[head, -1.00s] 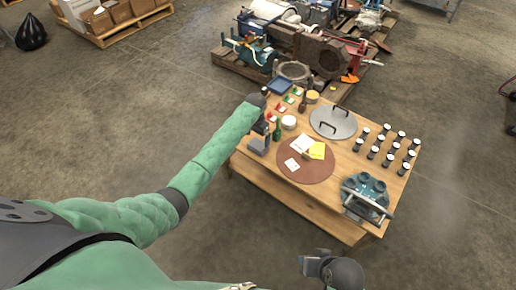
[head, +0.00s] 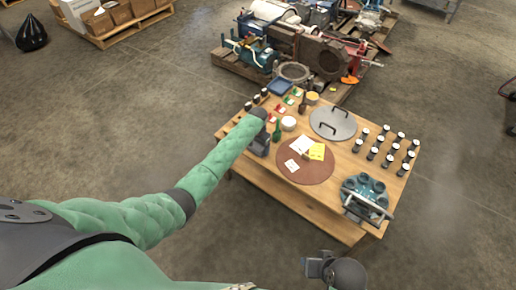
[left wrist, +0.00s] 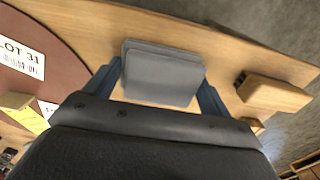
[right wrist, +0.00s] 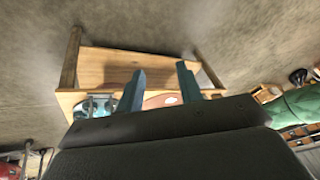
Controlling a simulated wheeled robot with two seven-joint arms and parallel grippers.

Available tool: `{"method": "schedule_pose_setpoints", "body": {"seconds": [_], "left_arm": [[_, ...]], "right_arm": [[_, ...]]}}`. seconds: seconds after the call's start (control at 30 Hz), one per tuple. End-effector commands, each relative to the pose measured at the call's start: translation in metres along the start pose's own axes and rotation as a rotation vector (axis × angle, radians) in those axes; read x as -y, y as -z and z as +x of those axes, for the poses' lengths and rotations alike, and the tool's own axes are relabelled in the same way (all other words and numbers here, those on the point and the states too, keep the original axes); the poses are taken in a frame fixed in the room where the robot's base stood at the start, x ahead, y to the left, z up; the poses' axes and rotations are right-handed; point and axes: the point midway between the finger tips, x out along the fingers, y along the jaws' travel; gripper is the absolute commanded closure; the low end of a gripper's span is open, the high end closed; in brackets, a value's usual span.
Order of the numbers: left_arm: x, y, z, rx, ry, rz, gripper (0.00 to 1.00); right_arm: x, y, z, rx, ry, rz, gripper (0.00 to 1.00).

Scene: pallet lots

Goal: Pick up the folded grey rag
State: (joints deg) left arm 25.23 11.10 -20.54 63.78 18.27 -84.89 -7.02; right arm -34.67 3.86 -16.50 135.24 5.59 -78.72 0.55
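The folded grey rag (left wrist: 163,75) lies between the two fingers of my left gripper (left wrist: 163,85) in the left wrist view, over the wooden table top. The fingers stand close along its two sides; I cannot tell whether they touch it. In the head view my left gripper (head: 260,145) is low over the table's left side, and the rag is hidden or too small to make out there. My right gripper (right wrist: 162,68) is open and empty, off the table's front edge; it also shows in the head view (head: 315,268).
A wooden block (left wrist: 278,94) is close to the rag. A loaded pallet stands behind.

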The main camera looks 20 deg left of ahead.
Motion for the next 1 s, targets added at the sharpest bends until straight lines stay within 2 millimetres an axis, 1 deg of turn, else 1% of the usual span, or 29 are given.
{"method": "schedule_pose_setpoints", "body": {"seconds": [0.03, 0.1, 0.13, 0.17, 0.37, 0.47, 0.57, 0.7, 0.77, 0.8, 1.0], "left_arm": [[0.0, 0.0, 0.0, 0.0, 0.0, 0.0, 0.28], [0.0, 0.0, 0.0, 0.0, 0.0, 0.0, 0.41], [0.0, 0.0, 0.0, 0.0, 0.0, 0.0, 0.41], [0.0, 0.0, 0.0, 0.0, 0.0, 0.0, 0.45], [0.0, 0.0, -0.001, 0.0, 0.0, 0.0, 0.45], [0.0, 0.001, -0.006, -0.002, 0.0, 0.0, 0.45], [0.0, 0.001, -0.017, -0.002, 0.0, 0.0, 0.45], [0.0, 0.001, -0.044, -0.004, 0.0, 0.001, 0.45], [-0.018, 0.002, -0.049, -0.003, -0.003, 0.004, 0.45], [-0.026, 0.003, -0.054, -0.003, -0.002, 0.004, 0.45], [-0.067, 0.007, -0.08, -0.002, -0.002, 0.003, 0.45]], "right_arm": [[0.0, 0.0, 0.0, 0.0, 0.0, 0.0, 0.64], [0.0, 0.0, 0.0, 0.0, 0.0, 0.0, 0.64], [0.0, 0.0, 0.0, 0.0, 0.0, 0.0, 0.64], [0.0, 0.0, 0.0, 0.0, 0.001, 0.0, 0.64], [0.001, 0.0, 0.0, 0.0, 0.001, -0.001, 0.64], [0.001, 0.001, 0.0, -0.001, 0.002, -0.001, 0.64], [0.001, 0.001, 0.001, -0.005, 0.003, -0.001, 0.64], [0.003, 0.002, 0.003, -0.012, 0.008, -0.002, 0.64], [0.004, 0.003, 0.005, -0.015, 0.01, -0.003, 0.64], [0.004, 0.003, 0.006, -0.016, 0.012, -0.004, 0.64], [0.009, 0.004, 0.011, -0.032, 0.023, -0.007, 0.64]]}}
